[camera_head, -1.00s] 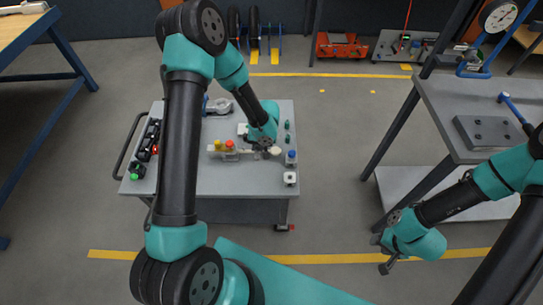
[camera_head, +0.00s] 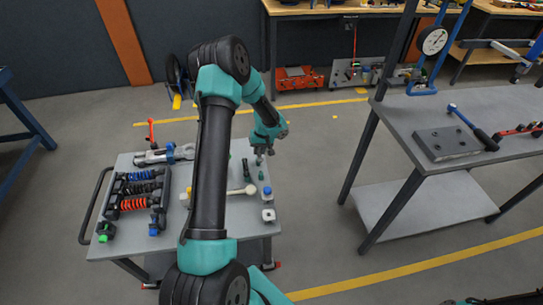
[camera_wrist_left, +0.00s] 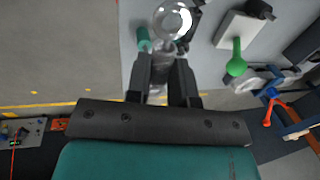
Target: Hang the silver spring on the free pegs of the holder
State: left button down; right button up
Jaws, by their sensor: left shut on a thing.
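My left gripper (camera_head: 262,149) is over the far right part of the grey cart top. In the left wrist view its fingers (camera_wrist_left: 163,72) are shut on a shiny grey thing, partly hidden between them; it looks like the silver spring, but its coils are not clear. A bright round silver ring (camera_wrist_left: 172,20) shows just beyond the fingertips. The holder (camera_head: 112,204) is a black rack at the left of the cart, apart from the gripper. Blue, black and red springs (camera_head: 135,203) lie across it. Its free pegs are too small to tell. My right gripper is not in view.
A silver-and-blue tool (camera_head: 166,155) lies behind the holder. My left arm crosses above the cart's middle. A grey workbench (camera_head: 470,112) stands farther right.

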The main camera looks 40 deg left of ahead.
pick_arm(q)
jog(key=shift+f, duration=0.2)
dwell(0.4)
jog(key=shift+f, duration=3.9)
jog(key=c, duration=0.9)
grip_release()
notch_tip(320, 180, up, 17)
jog(key=w+d, duration=0.2)
jog(key=shift+w, duration=0.4)
